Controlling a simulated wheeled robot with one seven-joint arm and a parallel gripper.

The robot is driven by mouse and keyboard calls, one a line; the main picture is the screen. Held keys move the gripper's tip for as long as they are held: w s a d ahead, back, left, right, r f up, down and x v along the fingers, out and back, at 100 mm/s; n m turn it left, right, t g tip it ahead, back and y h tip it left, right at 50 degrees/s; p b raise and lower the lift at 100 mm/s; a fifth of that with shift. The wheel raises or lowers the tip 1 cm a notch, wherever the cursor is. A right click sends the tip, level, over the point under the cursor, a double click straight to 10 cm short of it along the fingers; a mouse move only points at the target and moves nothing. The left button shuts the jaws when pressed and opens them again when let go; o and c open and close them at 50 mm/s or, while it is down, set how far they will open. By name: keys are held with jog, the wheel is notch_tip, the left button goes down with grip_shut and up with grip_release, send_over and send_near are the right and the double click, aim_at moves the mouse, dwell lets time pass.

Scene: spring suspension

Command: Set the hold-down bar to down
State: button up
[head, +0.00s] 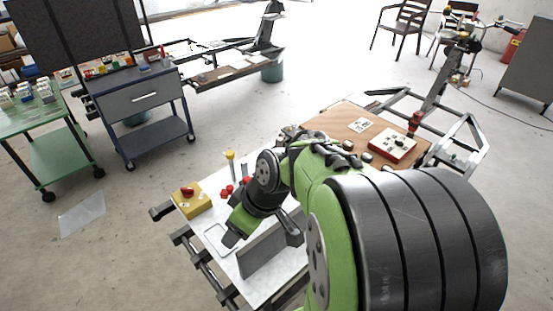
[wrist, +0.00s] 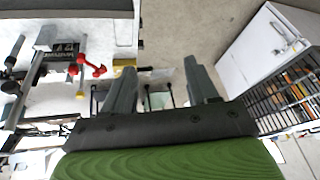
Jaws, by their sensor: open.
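My gripper (wrist: 161,78) is open in the wrist view, with its two grey fingers apart and nothing held between them. In the head view its green and black end is over the front of the white bench (head: 222,268). A red-ended fitting (wrist: 90,68) and dark metal parts show left of the fingers in the wrist view, apart from them. In the head view, red knobs (head: 228,190) stand left of my wrist, beside a yellow-topped post (head: 230,156). I cannot tell which part is the hold-down bar or how it is set; my arm hides part of the bench.
A yellow box (head: 191,202) with a red top sits at the bench's left end. A grey upright plate (head: 270,250) stands near my gripper. A wooden board (head: 335,122) and a red-and-white box (head: 392,146) lie behind my arm. Floor to the left is mostly clear.

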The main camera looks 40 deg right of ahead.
jog(key=w+d+f+t+y+b, duration=0.4)
jog(key=d+f+t, duration=0.4)
jog(key=d, duration=0.7)
jog(key=s+d+f+m+t+h+b, duration=0.1)
jog(key=s+d+m+t+h, duration=0.15)
jog(key=d, duration=0.35)
jog(key=s+d+f+m+t+h+b, duration=0.1)
jog(key=s+d+f+t+h, duration=0.2)
jog(key=d, duration=0.4)
jog(key=w+a+r, duration=0.1)
jog(key=w, duration=1.4)
jog(key=shift+w+r+h, duration=0.25)
jog(key=shift+h, duration=0.2)
jog(key=shift+t, duration=0.25)
grip_shut()
